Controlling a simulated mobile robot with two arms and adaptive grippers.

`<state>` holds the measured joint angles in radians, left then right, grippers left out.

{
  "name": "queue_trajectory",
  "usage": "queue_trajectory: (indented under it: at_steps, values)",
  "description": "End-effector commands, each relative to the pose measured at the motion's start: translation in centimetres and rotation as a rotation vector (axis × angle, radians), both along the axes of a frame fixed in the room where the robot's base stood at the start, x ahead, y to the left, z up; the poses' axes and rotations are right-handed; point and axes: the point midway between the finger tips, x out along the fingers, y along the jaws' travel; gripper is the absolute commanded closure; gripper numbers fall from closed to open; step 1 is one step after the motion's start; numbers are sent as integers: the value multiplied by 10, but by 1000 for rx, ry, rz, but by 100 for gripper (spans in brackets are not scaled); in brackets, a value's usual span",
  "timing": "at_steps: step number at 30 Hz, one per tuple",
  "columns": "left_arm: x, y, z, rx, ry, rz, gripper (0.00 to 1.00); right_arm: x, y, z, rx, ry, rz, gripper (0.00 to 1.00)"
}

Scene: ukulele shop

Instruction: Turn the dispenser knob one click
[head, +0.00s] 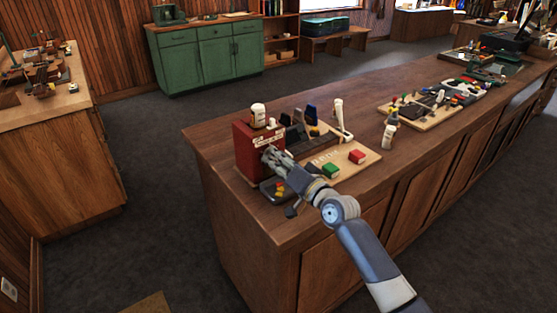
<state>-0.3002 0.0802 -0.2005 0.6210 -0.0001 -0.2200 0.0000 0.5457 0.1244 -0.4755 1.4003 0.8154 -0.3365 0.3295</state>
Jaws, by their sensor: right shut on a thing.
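The dispenser looks to be the red box (243,150) with a pale label, standing on a wooden board at the near left end of the counter. My right gripper (268,154) reaches its front face from the lower right. Its fingers are shut at the front of the box, on what appears to be the dispenser knob. The knob itself is hidden behind the fingers. My left gripper is out of the picture.
The wooden board (352,161) also carries a green block (331,171), a red block (357,157) and dark items. A white bottle (258,114) is at the red box's top. A second board (428,121) with small parts lies further along the counter (215,138).

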Motion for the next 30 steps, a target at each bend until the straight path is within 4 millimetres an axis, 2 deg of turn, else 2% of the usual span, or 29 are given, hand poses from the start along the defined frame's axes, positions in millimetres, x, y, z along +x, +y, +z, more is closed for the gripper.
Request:
queue_trajectory:
  at_steps: [13,14,16,30]
  values:
    - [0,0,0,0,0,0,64,0,1,4,11,1,1,97]
    - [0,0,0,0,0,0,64,0,2,4,11,0,2,69]
    - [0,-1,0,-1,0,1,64,0,2,3,11,1,1,53]
    - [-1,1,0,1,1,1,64,-6,-4,0,7,5,1,52]
